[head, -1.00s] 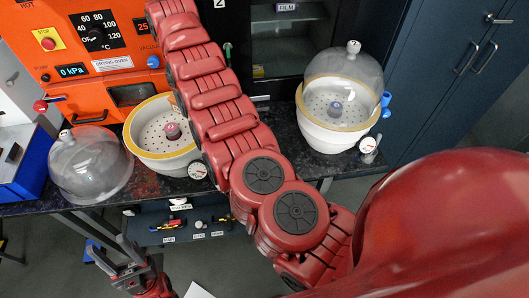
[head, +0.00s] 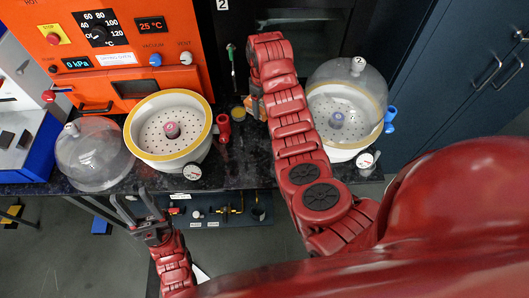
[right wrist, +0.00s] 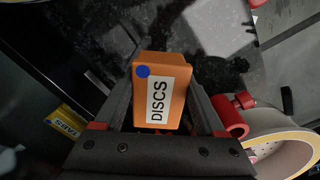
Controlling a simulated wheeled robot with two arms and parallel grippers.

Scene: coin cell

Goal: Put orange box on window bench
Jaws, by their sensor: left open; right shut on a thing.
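The orange box (right wrist: 163,91) has a white "DISCS" label and a blue dot. In the right wrist view it sits between the fingers of my right gripper (right wrist: 157,108), which is shut on it. In the head view a small part of the orange box (head: 257,108) shows by my right gripper (head: 254,92), over the dark speckled bench (head: 237,165) between two white vessels. My left gripper (head: 142,215) is open and empty in front of the bench's front edge. I cannot tell which surface is the window bench.
A white vessel (head: 150,150) stands left of my right gripper, and a domed one (head: 345,105) stands right. A clear dome (head: 92,160) lies at the left. An orange oven (head: 115,40) stands behind.

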